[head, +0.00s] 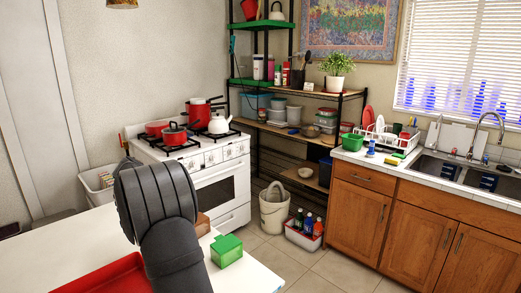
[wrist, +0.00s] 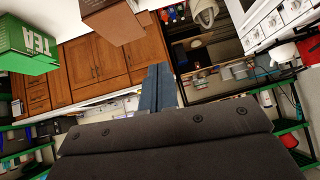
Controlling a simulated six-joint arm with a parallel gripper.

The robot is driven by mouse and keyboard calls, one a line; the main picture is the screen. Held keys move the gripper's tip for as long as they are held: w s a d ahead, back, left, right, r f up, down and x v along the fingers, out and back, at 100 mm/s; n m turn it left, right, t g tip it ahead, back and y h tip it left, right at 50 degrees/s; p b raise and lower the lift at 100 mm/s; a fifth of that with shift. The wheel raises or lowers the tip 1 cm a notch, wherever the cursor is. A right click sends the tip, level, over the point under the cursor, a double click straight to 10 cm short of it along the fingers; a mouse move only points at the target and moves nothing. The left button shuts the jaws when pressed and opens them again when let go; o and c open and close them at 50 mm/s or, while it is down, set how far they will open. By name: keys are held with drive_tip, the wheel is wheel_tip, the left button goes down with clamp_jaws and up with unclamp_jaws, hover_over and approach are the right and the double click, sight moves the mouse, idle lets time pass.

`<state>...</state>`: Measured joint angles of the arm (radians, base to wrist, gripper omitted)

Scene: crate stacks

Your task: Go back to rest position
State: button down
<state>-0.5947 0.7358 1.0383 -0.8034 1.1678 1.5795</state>
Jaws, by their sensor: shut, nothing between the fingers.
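My gripper (wrist: 160,72) shows in the wrist view as two dark fingers pressed together, pointing away from the camera. It is shut and empty. In the head view my dark arm rises in front of the white table (head: 262,280), and the fingers are hidden behind it. A green box (head: 227,251) stands on the table to the right of my arm. It also shows in the wrist view (wrist: 30,42), marked TEA. A brown box (head: 203,225) is partly hidden behind my arm; it also shows in the wrist view (wrist: 113,22). My fingertips appear apart from both boxes.
A red tray (head: 108,276) lies on the table left of my arm. Beyond are a white stove (head: 222,186) with red pots and a white kettle (head: 218,124), a shelf rack (head: 285,140), a bucket (head: 273,212) and wooden cabinets (head: 358,215). Tiled floor is open in front.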

drive_tip(key=v, duration=0.9)
drive_tip(key=w+d+f, duration=0.1)
drive_tip(key=w+f, duration=0.1)
drive_tip(key=f, duration=0.2)
drive_tip(key=w+d+f, duration=0.2)
drive_tip(key=f, duration=0.3)
drive_tip(key=w+d+f, duration=0.1)
drive_tip(key=w+f, duration=0.1)
drive_tip(key=f, duration=0.2)
drive_tip(key=shift+d+f, duration=0.2)
drive_tip(key=shift+d, duration=0.05)
drive_tip(key=r, duration=0.1)
drive_tip(key=d+r+m+t+y, duration=0.1)
drive_tip(key=s+r+t+y, duration=0.1)
drive_tip(key=shift+s+d+r+m, duration=0.1)
drive_tip(key=shift+s+d+m, duration=0.05)
drive_tip(key=shift+d+m, duration=0.15)
drive_tip(key=d+r+v, duration=0.1)
drive_tip(key=d+v, duration=0.1)
drive_tip(key=v, duration=1)
drive_tip(key=shift+r, duration=0.55)
drive_tip(key=c, duration=2.2)
unclamp_jaws()
